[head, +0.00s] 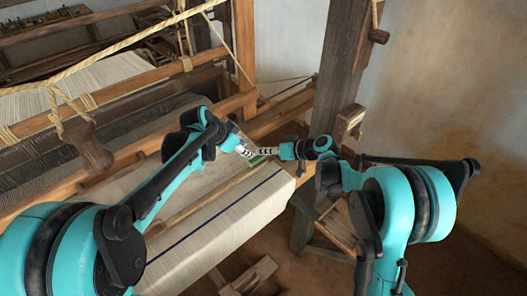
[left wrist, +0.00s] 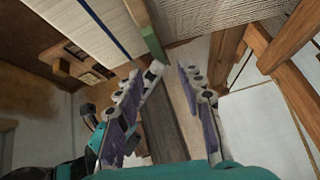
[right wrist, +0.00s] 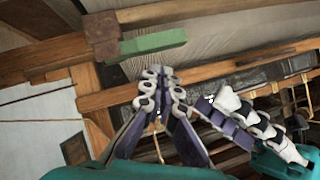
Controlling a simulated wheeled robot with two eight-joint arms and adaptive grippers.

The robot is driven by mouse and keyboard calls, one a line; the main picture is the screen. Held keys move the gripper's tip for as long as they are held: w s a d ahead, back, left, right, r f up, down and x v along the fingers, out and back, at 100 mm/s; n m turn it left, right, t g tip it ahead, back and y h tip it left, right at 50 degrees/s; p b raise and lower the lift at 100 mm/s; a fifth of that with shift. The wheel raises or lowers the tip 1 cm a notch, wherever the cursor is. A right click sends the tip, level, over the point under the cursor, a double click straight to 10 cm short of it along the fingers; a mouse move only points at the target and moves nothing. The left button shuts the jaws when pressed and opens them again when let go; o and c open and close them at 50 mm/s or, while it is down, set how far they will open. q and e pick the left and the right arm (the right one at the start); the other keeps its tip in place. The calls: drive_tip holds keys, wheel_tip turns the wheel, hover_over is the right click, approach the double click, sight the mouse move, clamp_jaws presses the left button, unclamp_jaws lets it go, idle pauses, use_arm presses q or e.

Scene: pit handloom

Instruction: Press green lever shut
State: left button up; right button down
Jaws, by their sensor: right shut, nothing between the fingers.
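The green lever (head: 258,160) lies at the right end of the cloth beam, near both grippers. It shows as a green bar in the right wrist view (right wrist: 152,43) and in the left wrist view (left wrist: 153,43). My right gripper (right wrist: 157,72) is shut and empty, its tips just below the bar in that view; I cannot tell if they touch it. In the head view the right gripper (head: 280,151) is right of the lever. My left gripper (left wrist: 169,68) is open and empty, its tips near the lever's end; in the head view it (head: 247,150) is close on the lever's left.
The cloth-wrapped beam (head: 215,215) runs below both arms. A thick wooden post (head: 335,80) stands behind the right gripper. Wooden rails (head: 275,118) lie behind the lever. The two grippers are close together. Open floor (head: 320,275) shows at lower right.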

use_arm(q)
drive_tip(key=s+a+r+n+y, duration=0.1)
drive_tip(key=s+a+r+n, duration=0.15)
drive_tip(key=s, duration=0.55)
drive_tip(key=s+a+r+n+y, duration=0.1)
drive_tip(key=s+a+n, duration=0.15)
drive_tip(key=s, duration=0.45)
use_arm(e)
drive_tip(key=shift+a+f+b, duration=0.1)
drive_tip(key=shift+f+b, duration=0.1)
drive_tip(key=shift+b, duration=0.25)
use_arm(q)
drive_tip(key=s+a+f+n+y, duration=0.1)
drive_tip(key=s+f+n, duration=0.1)
drive_tip(key=s, duration=0.4)
drive_tip(key=s+a+f+n+t+y, duration=0.1)
drive_tip(key=s+a+f+n, duration=0.1)
drive_tip(key=s, duration=0.4)
drive_tip(key=shift+f+n, duration=0.85)
drive_tip(key=shift+n, duration=0.05)
use_arm(e)
drive_tip(key=shift+r, duration=0.1)
use_arm(q)
drive_tip(key=shift+s+d, duration=0.1)
